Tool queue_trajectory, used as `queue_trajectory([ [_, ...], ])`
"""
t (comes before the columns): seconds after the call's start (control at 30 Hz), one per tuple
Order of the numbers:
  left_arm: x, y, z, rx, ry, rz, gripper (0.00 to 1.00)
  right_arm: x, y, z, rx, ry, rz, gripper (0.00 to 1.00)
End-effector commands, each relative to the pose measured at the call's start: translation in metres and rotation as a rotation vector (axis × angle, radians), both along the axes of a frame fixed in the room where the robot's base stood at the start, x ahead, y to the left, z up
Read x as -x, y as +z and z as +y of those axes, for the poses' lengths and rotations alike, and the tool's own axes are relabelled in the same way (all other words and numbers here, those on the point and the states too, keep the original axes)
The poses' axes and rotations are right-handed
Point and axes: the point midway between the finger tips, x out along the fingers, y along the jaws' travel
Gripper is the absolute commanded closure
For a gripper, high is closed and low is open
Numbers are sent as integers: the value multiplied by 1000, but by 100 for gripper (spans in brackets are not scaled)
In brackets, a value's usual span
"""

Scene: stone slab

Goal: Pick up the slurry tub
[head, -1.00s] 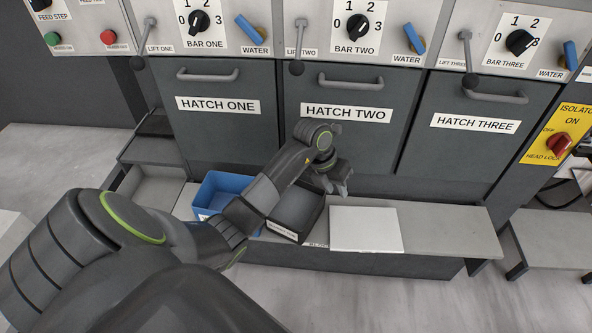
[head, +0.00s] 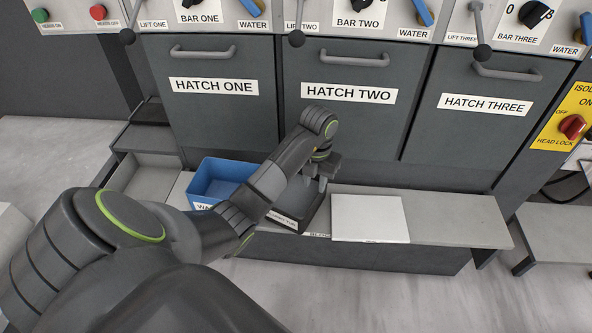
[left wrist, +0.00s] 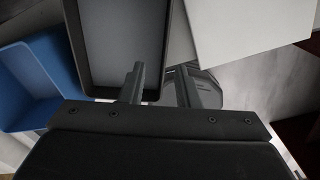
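The dark grey tub (head: 284,219), which I take for the slurry tub, sits on the ledge below hatch two. Its front label is too small to read surely, and my left arm covers part of it. My left gripper (head: 321,184) is over its right side, pointing down. In the left wrist view the two fingers (left wrist: 160,72) are apart, with the right wall of the tub (left wrist: 122,38) lying between them. One finger is over the inside, the other outside. I cannot tell how deep they reach. My right gripper is not in view.
A blue tub (head: 220,181) stands just left of the dark one. A pale flat slab (head: 369,218) lies close on the right. The ledge further right (head: 455,222) is clear. Hatch doors with handles (head: 355,59) rise behind.

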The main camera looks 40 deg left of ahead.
Motion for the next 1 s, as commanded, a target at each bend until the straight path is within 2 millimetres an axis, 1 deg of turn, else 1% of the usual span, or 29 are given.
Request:
queue_trajectory([
  [0.03, 0, -12, 0, 0, 0, 0, 71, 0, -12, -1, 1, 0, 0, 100],
  [0.33, 0, -45, 0, 1, 0, 0, 71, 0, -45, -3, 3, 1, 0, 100],
  [0.4, 0, -56, -1, 1, 0, 2, 71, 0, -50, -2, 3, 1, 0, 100],
  [0.5, 0, -63, -1, 1, 0, 1, 71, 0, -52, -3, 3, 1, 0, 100],
  [0.63, 0, -71, -3, 2, 1, 4, 71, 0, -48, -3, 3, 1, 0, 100],
  [0.77, 0, -91, -8, 3, 0, 6, 71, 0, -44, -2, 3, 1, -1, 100],
  [0.83, 0, -102, -8, 1, 1, 4, 71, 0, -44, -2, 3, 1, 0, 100],
  [0.9, 0, -109, -7, 0, 0, 2, 71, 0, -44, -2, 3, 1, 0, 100],
  [1.0, 0, -114, -8, 0, -1, 1, 71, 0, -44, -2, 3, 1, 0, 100],
])
